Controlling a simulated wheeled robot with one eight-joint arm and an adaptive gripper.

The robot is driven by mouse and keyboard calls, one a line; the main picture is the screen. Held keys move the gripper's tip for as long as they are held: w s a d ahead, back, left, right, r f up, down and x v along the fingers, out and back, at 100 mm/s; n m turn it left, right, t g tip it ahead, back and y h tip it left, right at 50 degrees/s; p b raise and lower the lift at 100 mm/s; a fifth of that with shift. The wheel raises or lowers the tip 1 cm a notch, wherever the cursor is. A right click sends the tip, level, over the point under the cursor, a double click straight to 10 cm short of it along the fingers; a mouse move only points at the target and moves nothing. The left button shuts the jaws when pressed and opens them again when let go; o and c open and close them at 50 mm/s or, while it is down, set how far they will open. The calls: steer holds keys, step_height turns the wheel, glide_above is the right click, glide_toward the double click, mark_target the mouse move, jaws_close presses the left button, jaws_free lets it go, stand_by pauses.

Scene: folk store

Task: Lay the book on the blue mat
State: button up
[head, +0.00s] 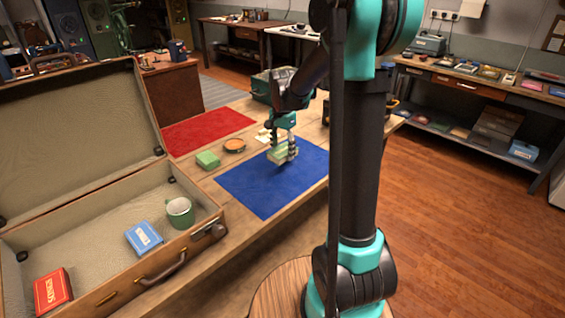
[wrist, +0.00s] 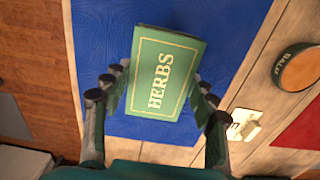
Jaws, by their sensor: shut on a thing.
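A green book with a gold border and the word HERBS (wrist: 163,75) is between the two fingers of my gripper (wrist: 160,96) in the wrist view. My gripper is shut on its sides. In the head view the book (head: 279,155) is at the fingertips of my gripper (head: 284,150), over the upper part of the blue mat (head: 262,190). The mat (wrist: 95,50) also shows behind the book in the wrist view. I cannot tell whether the book touches the mat.
A small green block (head: 208,160) and a round tin (head: 234,145) stand left of the mat, near a red mat (head: 205,128). The mat's near part is clear.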

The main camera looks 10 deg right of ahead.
mark_target(282, 169)
steer(key=shift+f, duration=2.8)
steer(key=o, duration=1.3)
steer(key=shift+f, duration=0.1)
steer(key=shift+c, duration=0.2)
step_height(282, 169, up, 12)
steer(key=shift+s+d, duration=0.15)
steer(key=shift+s, duration=0.25)
steer(key=s+d+f+n+t, duration=0.2)
steer(key=s+f+n, duration=0.3)
steer(key=s, duration=0.6)
steer(key=s+d+f+n+t, duration=0.2)
steer(key=s+f+n, duration=0.3)
steer(key=s, duration=0.7)
step_height(282, 169, down, 2)
steer(key=shift+d+f+n, duration=0.25)
steer(key=shift+d+n, duration=0.15)
steer(key=shift+d, duration=0.2)
